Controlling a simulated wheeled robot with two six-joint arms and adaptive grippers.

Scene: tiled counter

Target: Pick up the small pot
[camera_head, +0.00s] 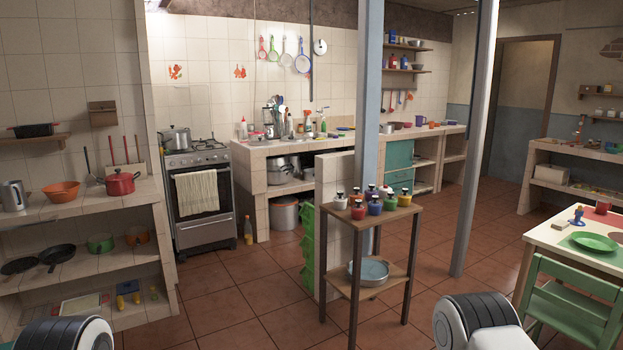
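Several pots are in view, and I cannot tell which one the task calls the small pot. A red lidded pot (122,183) stands on the tiled counter at the left. A small green pot (100,243) and an orange pot (137,236) are on the shelf below it. A silver lidded pot (174,140) stands on the stove (202,205). Larger metal pots (283,168) sit under the back counter. Parts of my arms show at the bottom left and bottom right edges. Neither gripper is in view, and no pot is held.
A wooden stand (370,220) with several coloured jars (375,206) is in the middle, near a blue column (368,100) and a grey post (475,140). A table (555,236) and green chair (570,310) are at right. Open tiled floor (235,310) lies left of the stand.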

